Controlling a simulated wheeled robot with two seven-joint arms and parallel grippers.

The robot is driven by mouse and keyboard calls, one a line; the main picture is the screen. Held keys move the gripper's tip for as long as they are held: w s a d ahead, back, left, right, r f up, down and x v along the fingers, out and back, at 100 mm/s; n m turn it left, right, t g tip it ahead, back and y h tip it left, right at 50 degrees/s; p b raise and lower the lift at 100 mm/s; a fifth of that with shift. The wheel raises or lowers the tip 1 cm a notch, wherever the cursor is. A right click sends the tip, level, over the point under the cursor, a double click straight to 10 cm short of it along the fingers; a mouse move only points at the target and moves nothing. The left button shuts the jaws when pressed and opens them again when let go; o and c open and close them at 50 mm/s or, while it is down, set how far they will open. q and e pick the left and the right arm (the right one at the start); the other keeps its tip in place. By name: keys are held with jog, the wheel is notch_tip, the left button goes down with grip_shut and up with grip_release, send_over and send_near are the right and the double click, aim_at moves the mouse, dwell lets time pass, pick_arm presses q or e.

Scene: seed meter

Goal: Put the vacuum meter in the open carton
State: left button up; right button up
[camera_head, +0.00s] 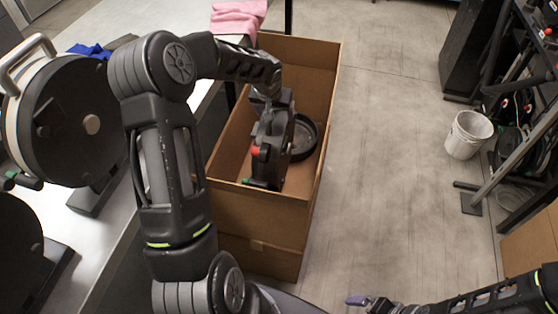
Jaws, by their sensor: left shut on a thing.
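The open carton (258,221) stands on the floor at the right side of the table, open at the top. A vacuum meter (272,150), dark with a red knob and a green knob, is inside the carton's outline. My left gripper (268,97) reaches over the carton from above and is shut on the top of this meter. Its fingertips are partly hidden. Whether the meter touches the carton floor is not clear. My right gripper (366,301) is low at the bottom edge, apart from the carton; its jaw state does not show clearly.
A round dark dish-like part (304,136) lies in the carton beside the meter. Another large round meter (78,122) stands on the table (98,232) at left. A pink cloth (238,18) lies farther back. A white bucket (467,135) and rack are at right; the floor between is clear.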

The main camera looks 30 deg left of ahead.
pick_arm(q)
jog(key=shift+w+f+p, duration=0.15)
jog(key=shift+f+p, duration=0.15)
jog(key=shift+f, duration=2.6)
jog(key=shift+f, duration=1.95)
jog(key=o, duration=1.6)
jog(key=shift+f, duration=0.25)
jog(key=o, duration=0.5)
jog(key=shift+r, duration=0.1)
jog(key=v, duration=1.2)
jog(key=shift+r, duration=0.1)
